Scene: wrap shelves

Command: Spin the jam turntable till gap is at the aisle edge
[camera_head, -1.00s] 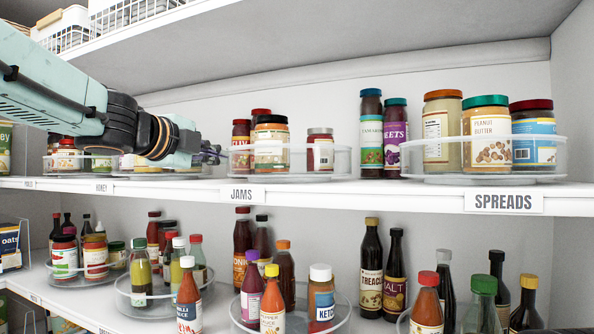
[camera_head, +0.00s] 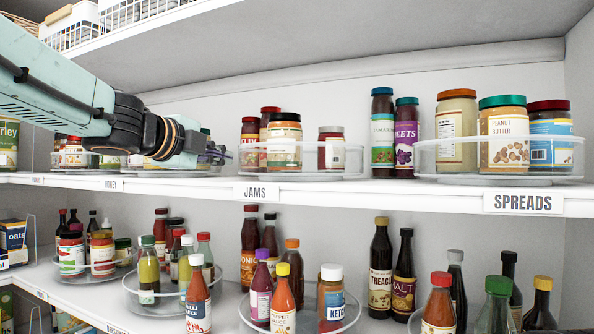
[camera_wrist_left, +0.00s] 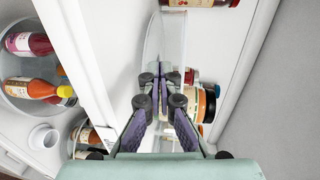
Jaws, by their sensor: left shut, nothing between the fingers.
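The jam turntable (camera_head: 347,164) is a round clear tray with a raised rim on the upper shelf, above the JAMS label (camera_head: 262,192). Dark red jars (camera_head: 249,140) stand at its left and back, an amber jar with a black lid (camera_head: 284,144) at its front left. A red jar with a grey lid (camera_head: 331,149) stands apart at the right, with a bare space between it and the amber jar. My left gripper (camera_head: 220,154) is shut and empty, at the turntable's left rim; I cannot tell whether it touches. In the left wrist view its fingers (camera_wrist_left: 160,92) overlap the clear rim.
Another turntable (camera_head: 165,172) lies behind my left arm. Sauce bottles fill turntables on the shelf below. The upper shelf (camera_head: 400,60) hangs overhead.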

